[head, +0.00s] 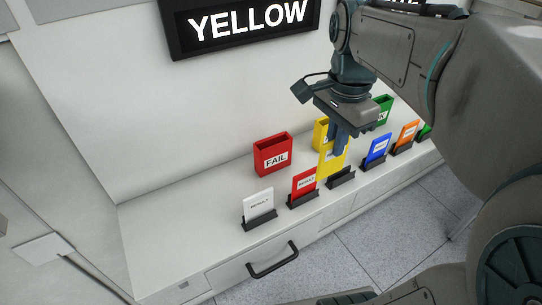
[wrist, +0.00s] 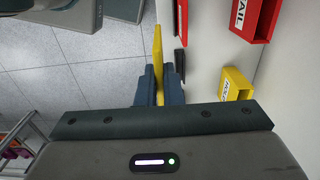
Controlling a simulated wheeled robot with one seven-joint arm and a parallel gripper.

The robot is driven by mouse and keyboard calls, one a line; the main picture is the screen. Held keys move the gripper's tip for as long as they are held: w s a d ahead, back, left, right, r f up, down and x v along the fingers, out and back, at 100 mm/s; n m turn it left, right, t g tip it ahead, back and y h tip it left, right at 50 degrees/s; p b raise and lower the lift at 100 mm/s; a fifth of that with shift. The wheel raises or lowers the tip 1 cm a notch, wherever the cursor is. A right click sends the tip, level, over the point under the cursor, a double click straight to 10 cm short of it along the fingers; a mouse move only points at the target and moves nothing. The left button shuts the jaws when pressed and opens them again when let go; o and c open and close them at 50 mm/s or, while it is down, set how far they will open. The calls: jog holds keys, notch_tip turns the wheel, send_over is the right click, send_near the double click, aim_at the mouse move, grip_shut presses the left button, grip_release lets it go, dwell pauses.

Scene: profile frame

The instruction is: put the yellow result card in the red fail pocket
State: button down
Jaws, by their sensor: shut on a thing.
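My gripper (head: 339,148) points down and is shut on the yellow result card (head: 331,163), which hangs upright. In the wrist view the card (wrist: 158,48) shows edge-on between my two fingers (wrist: 160,85). The card is over the front part of the counter, close to a dark card stand (head: 341,179) that looks empty. The wrist view shows a gap between card and stand. The red fail pocket (head: 272,154) stands at the back, left of the card, with its top open. It also shows in the wrist view's upper right (wrist: 267,18).
A yellow pocket (head: 320,131) stands behind the card, partly hidden, and a green pocket (head: 383,105) farther right. Along the front, stands hold white (head: 259,203), red (head: 303,182), blue (head: 377,148) and orange (head: 407,132) cards. A screen (head: 240,25) reads YELLOW. The counter's left is clear.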

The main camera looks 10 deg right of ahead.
aim_at(330, 156)
jog(key=s+a, duration=0.1)
jog(key=s, duration=0.1)
jog(key=s+a+b, duration=0.1)
jog(key=shift+s+a+f, duration=0.1)
jog(key=shift+s+a, duration=0.05)
jog(key=shift+s, duration=0.2)
jog(key=shift+a, duration=0.15)
jog(key=w+a+p, duration=0.2)
jog(key=w+a, duration=0.1)
jog(key=w, duration=0.6)
jog(key=w+a+p, duration=0.2)
jog(key=w+a, duration=0.2)
jog(key=w, duration=0.5)
jog(key=f, duration=0.7)
jog(key=shift+w+d+p, duration=0.15)
jog(key=shift+w+p, duration=0.1)
jog(key=shift+p, duration=0.15)
jog(key=c, duration=1.6)
grip_release()
jog(key=shift+f, duration=0.15)
